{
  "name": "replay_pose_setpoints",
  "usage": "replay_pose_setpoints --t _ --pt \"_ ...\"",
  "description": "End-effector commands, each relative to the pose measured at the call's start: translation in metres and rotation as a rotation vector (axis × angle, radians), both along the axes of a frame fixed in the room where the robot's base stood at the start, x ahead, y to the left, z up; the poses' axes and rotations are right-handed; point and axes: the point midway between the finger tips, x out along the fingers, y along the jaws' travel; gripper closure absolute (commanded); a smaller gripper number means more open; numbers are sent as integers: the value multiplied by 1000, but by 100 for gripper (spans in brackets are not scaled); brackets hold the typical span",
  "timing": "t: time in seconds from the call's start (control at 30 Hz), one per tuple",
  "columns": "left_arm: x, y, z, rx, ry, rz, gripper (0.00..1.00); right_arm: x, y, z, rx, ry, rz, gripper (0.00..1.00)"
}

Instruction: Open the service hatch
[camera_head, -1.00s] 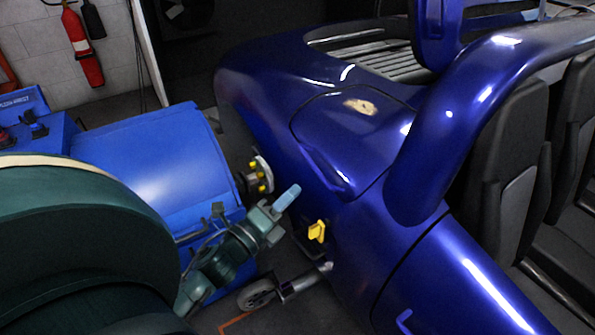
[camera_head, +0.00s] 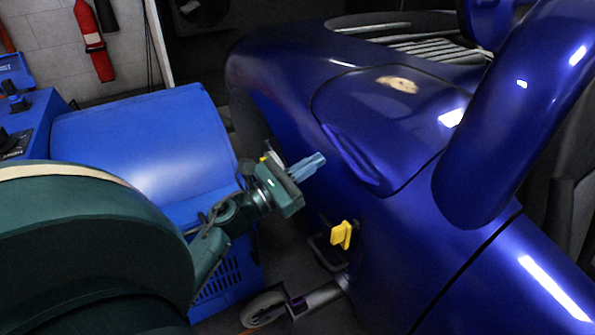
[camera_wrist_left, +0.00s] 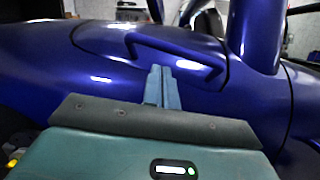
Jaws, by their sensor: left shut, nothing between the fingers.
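The service hatch (camera_head: 415,125) is a rounded panel outlined by a dark seam in the side of the glossy blue car. It looks closed, flush with the body. A blue bar handle (camera_head: 350,162) runs along its near lower edge; in the left wrist view the handle (camera_wrist_left: 172,48) stands out from the hatch (camera_wrist_left: 100,45). My left gripper (camera_head: 315,163) has light-blue fingers pressed together with nothing between them. In the left wrist view its fingertips (camera_wrist_left: 161,72) point at the area just below the handle. Contact with the handle cannot be told. My right gripper is not in view.
A blue machine (camera_head: 150,145) stands at left, beside the arm. A caster wheel (camera_head: 264,308) is on the floor.

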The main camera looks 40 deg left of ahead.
Motion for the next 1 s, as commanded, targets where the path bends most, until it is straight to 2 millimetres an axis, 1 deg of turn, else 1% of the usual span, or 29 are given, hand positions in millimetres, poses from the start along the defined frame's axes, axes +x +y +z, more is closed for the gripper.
replay_pose_setpoints --t 0.03,0.1,0.2,0.3,0.4,0.77,0.87,1.0 --pt "9 -3 4 -1 -2 -1 100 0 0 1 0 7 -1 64" --pt "19 -6 7 1 -1 0 100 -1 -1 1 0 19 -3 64" --pt "30 -10 10 -1 -1 0 100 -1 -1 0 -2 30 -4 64" --pt "36 -12 10 -2 1 1 100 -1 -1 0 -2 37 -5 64" --pt "39 -13 11 -2 1 2 100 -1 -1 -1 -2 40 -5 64" --pt "39 -13 12 -1 3 1 100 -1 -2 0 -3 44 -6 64" --pt "40 -13 16 0 8 1 100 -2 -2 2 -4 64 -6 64" --pt "43 -13 27 9 27 0 100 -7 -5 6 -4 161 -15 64"
